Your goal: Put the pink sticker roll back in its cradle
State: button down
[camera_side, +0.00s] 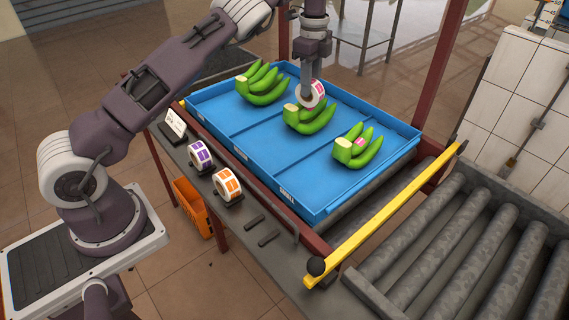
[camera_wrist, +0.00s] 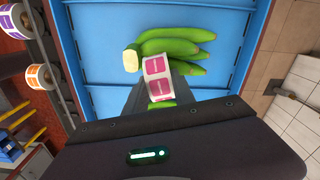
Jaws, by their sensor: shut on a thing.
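The pink sticker roll (camera_side: 319,94) is white with pink labels. My gripper (camera_side: 311,92) is shut on it, just above the middle green banana bunch (camera_side: 312,122) in the blue tray. In the wrist view the roll (camera_wrist: 157,78) shows two pink labels between my fingers, in front of the bananas (camera_wrist: 178,45); whether it touches them I cannot tell. Two short dark bars (camera_side: 268,238) lie empty on the grey shelf beside the orange roll; they look like the empty cradle. My fingertips are partly hidden by the roll.
The purple roll (camera_side: 200,156) and orange roll (camera_side: 227,186) sit in holders on the shelf. The blue tray (camera_side: 215,115) also holds a left bunch (camera_side: 262,82) and a right bunch (camera_side: 358,148) bearing a pink sticker. A yellow rail (camera_side: 385,215) and rollers (camera_side: 425,240) lie right.

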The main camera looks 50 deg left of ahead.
jog(key=shift+r, duration=0.35)
jog(key=shift+d+n, duration=0.35)
jog(key=shift+n, duration=0.15)
jog(key=s+d+f+n, duration=0.2)
jog(key=s+d+n, duration=0.5)
jog(key=s, duration=0.3)
jog(key=s+d+f+n, duration=0.2)
jog(key=s+d+n, duration=0.5)
jog(key=s, duration=0.3)
notch_tip(320, 180, up, 5)
jog(key=s+d+m, duration=0.3)
jog(key=s+m, duration=0.8)
jog(key=m, duration=0.7)
jog(key=f, duration=1.1)
jog(key=shift+w+f, duration=0.25)
